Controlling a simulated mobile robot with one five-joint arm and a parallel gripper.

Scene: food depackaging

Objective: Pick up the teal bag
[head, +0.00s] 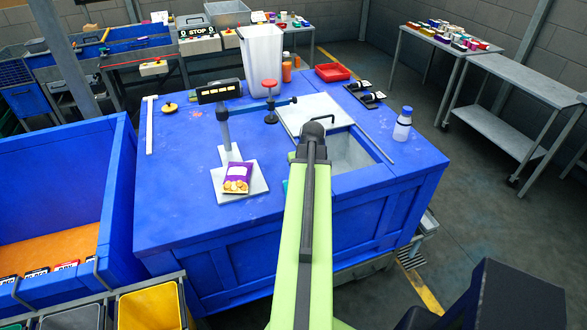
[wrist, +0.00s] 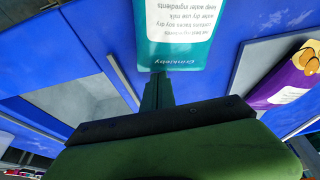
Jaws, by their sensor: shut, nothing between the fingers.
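The teal bag (wrist: 178,52) with a white printed label lies flat on the blue bench in the wrist view, its far part cut off by the top edge. My gripper (wrist: 157,80) is shut and empty, with its fingertips at the bag's near edge. I cannot tell whether they touch it. In the head view only a teal sliver (head: 285,185) shows left of my arm. The arm hides the rest of the bag and my gripper there.
A purple bag (head: 236,177) lies on the scale plate (head: 256,183) to the left. A sink opening (head: 350,151) is to the right. A bottle (head: 402,126), white bin (head: 262,60) and red-topped stand (head: 270,97) stand on the blue bench (head: 180,190). Its left part is mostly clear.

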